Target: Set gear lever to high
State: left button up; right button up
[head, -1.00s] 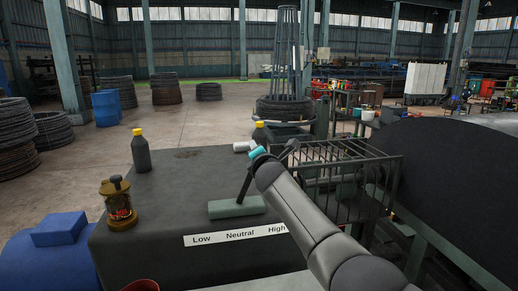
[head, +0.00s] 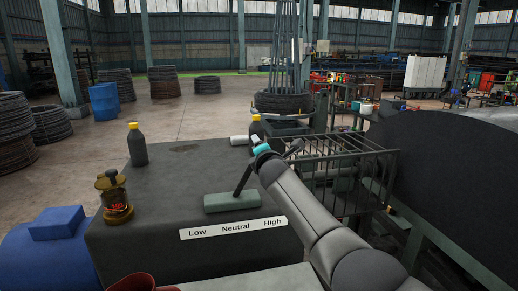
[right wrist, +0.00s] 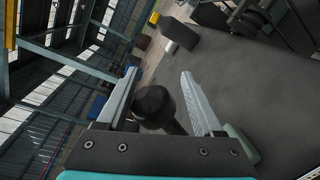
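The gear lever (head: 243,178) is a dark stick rising from a grey-green base block (head: 232,202) on the dark table-like top. It leans to the right, toward the High end of the white Low–Neutral–High label (head: 234,228). My right arm reaches in from the lower right. Its gripper (head: 262,149) is at the lever's top and largely hides it. In the right wrist view, my right gripper (right wrist: 163,95) has its fingers apart. The lever's round black knob (right wrist: 154,104) sits between them, close to the left finger, with a gap to the right finger. My left gripper is not in view.
A dark bottle with yellow cap (head: 137,145) and a brass lantern (head: 114,196) stand at the left of the top. A white cylinder (head: 239,140) and another yellow-capped bottle (head: 256,130) stand behind the lever. A metal cage (head: 345,170) is at the right.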

jog(key=shift+o, duration=0.5)
jog(key=shift+a+r, duration=0.1)
jog(key=shift+s, duration=0.15)
jog(key=shift+s+r+p, duration=0.2)
jog(key=shift+s+p, duration=0.55)
jog(key=shift+s, duration=0.25)
jog(key=shift+s+d, duration=0.15)
jog(key=shift+s, duration=0.5)
jog(key=shift+s+d, duration=0.15)
jog(key=shift+s, duration=0.45)
jog(key=s+d+r, duration=0.1)
jog(key=s, duration=0.9)
jog(key=shift+s+d, duration=0.15)
